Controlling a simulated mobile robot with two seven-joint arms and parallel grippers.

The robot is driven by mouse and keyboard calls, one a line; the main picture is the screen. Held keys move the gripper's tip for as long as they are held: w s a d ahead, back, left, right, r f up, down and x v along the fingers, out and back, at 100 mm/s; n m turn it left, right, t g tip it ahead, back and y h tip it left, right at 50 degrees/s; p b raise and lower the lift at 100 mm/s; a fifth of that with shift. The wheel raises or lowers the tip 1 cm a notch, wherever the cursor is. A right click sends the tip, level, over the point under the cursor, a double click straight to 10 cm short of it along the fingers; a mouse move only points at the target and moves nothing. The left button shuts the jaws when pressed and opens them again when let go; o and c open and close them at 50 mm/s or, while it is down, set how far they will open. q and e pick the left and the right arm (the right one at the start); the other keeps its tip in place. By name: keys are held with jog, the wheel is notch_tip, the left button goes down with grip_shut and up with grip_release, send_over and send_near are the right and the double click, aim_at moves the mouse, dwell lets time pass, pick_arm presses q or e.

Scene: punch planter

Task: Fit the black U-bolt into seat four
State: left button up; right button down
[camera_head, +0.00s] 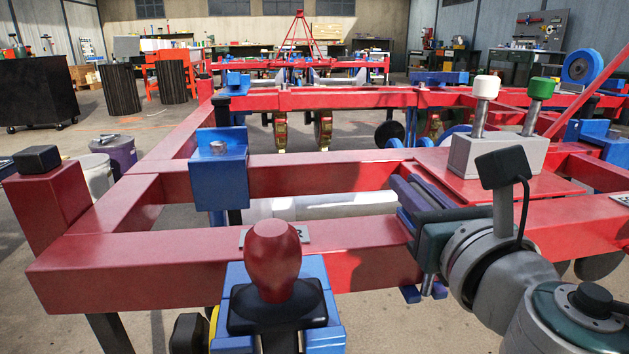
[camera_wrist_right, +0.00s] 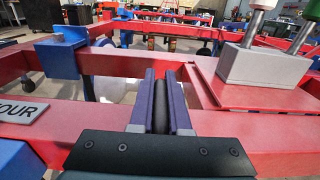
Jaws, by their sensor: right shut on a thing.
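My right gripper (camera_head: 398,184) is over the near red beam (camera_head: 190,262), right of its middle. In the right wrist view its two blue-grey fingers (camera_wrist_right: 160,76) are shut on a black bar, which I take for the black U-bolt (camera_wrist_right: 161,108). Its legs and bend cannot be made out, and I cannot tell whether it touches the beam. A label plate on this beam reads "OUR" in the right wrist view (camera_wrist_right: 22,112), its first letter cut off; this suits seat four. In the head view a red knob (camera_head: 274,258) hides most of the plate (camera_head: 302,233). My left gripper is not in view.
The red knob stands on a blue housing (camera_head: 318,270) before the near beam. A blue bracket (camera_head: 220,168) sits left on the frame. A grey block (camera_head: 497,155) with white and green knobs stands right of my gripper. Gaps lie between the beams.

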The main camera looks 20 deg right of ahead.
jog(key=shift+f+b, duration=0.45)
jog(key=shift+f, duration=0.1)
jog(key=c, duration=0.8)
grip_release()
jog(key=shift+f, duration=0.1)
jog(key=p+v, duration=0.1)
jog(key=v, duration=0.8)
jog(key=shift+s+p, duration=0.4)
